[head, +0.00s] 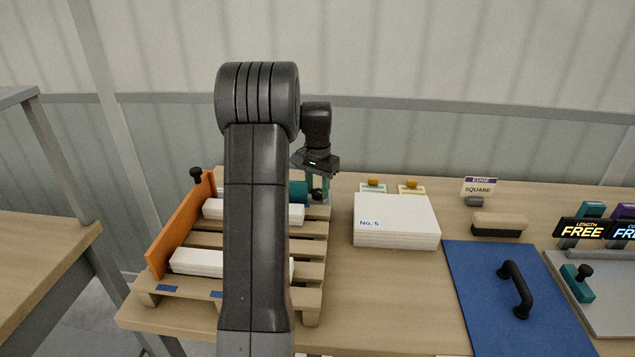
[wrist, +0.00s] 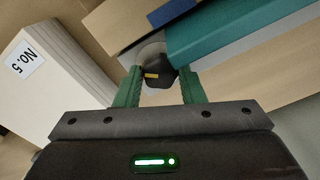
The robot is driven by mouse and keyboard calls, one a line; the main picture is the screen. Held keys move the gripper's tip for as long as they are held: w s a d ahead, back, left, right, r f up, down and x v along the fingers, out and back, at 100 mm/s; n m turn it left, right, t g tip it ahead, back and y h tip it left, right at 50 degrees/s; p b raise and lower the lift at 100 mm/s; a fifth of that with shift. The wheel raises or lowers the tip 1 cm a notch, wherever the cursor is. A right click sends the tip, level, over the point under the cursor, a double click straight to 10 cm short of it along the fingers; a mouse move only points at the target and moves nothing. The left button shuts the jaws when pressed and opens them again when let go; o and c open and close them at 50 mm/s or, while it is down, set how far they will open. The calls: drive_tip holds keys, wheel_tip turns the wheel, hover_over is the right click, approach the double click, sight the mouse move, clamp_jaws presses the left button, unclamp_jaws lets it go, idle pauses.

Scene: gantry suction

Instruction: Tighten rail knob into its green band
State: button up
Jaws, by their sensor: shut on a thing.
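The rail knob (wrist: 158,75) is black with a small yellow mark and sits at the end of a teal rail (wrist: 235,32) in the wrist view. My gripper (wrist: 160,72) has its two green fingers on either side of the knob, shut on it. A pale round disc (wrist: 152,50) shows behind the knob. I cannot make out a green band there. In the head view my gripper (head: 318,192) reaches down at the pallet's far right corner, and the teal rail (head: 298,192) is partly hidden by my arm.
A wooden pallet (head: 312,262) holds white bars (head: 196,262) and an orange board (head: 178,230). A white stack marked No. 5 (head: 395,215) stands close to the right. Further right are a blue mat (head: 480,290) with a black handle, a brush (head: 498,225) and signs.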

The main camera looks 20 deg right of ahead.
sight(317, 191)
drive_tip(key=shift+m, duration=0.6)
drive_tip(key=o, duration=1)
wheel_tip(317, 191, up, 14)
drive_tip(key=shift+f, duration=0.1)
